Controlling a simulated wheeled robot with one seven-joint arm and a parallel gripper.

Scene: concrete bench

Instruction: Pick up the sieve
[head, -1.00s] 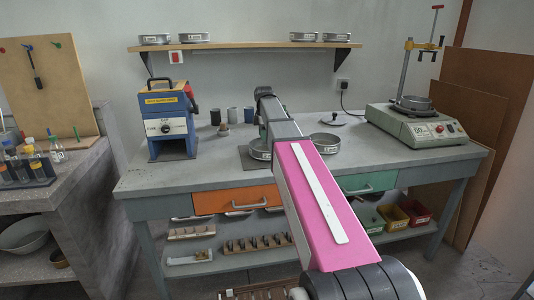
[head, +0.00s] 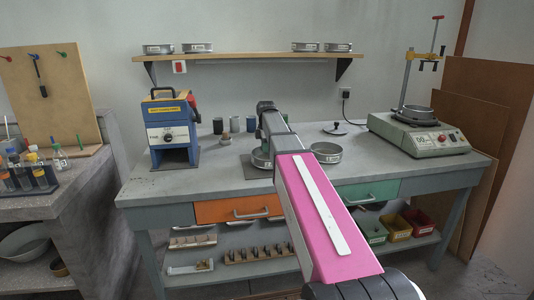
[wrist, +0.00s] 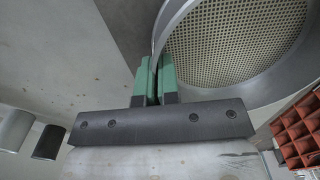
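The sieve (wrist: 240,45) is a round metal ring with a beige mesh, large at the upper right of the wrist view. I see no clear lift off the bench.
A second sieve (head: 326,153) stands to the right on the bench. A blue machine (head: 172,133) is at the left, and a shaker (head: 418,134) with a pan is at the right. Several small cups stand behind. An orange grid (wrist: 299,132) shows at the wrist view's right edge.

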